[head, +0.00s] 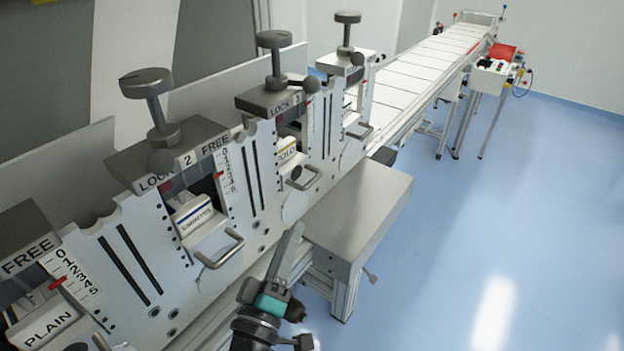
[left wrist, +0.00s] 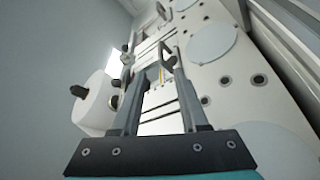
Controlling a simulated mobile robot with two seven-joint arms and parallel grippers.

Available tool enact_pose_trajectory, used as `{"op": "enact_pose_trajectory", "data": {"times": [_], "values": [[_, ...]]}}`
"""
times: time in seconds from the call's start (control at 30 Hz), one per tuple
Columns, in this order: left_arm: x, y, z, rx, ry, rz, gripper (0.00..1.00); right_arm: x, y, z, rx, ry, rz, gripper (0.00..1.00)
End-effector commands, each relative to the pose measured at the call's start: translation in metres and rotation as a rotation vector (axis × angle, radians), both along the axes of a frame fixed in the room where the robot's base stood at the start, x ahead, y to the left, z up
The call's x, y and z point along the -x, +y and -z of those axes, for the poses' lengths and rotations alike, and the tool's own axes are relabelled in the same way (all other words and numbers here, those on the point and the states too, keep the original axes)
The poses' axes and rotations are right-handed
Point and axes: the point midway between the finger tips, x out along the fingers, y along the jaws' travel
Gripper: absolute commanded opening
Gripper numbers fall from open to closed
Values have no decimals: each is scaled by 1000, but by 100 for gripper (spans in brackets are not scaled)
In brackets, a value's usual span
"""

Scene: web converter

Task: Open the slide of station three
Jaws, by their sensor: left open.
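Station three (head: 275,100) is the block marked "LOCK 3" in the head view, with a grey knob on top and a small dark ball-ended lever at its right. Its slide (head: 287,151) is a light, labelled block below it, with a metal bar handle (head: 303,178) on the front. I cannot tell how far out the slide sits. My left gripper (head: 294,243) is open and empty, below and in front of the handle, apart from it. In the left wrist view its two fingers (left wrist: 157,72) are spread, with metal parts beyond them that I cannot clearly identify.
Station two (head: 190,160) stands left of station three, with its own bar handle (head: 220,250). Another station (head: 345,62) stands farther right. A grey box (head: 355,215) juts out just right of my gripper. A long conveyor (head: 420,65) runs behind. Blue floor at right is clear.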

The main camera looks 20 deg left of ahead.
Motion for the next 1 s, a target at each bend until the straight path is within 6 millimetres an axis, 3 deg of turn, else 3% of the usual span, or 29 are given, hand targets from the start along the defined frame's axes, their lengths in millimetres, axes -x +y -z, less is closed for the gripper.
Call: {"op": "enact_pose_trajectory", "data": {"times": [0.6, 0.8, 1.0], "values": [[-101, -2, -23, -1, -1, -1, 44, -2, 0, -6, 1, -2, -1, 50], [-119, -2, -26, -2, -1, -1, 44, -4, 0, -6, 0, -6, -1, 50], [-125, -2, -27, -2, 1, -1, 44, -4, 0, -6, 0, -7, -1, 50]]}}
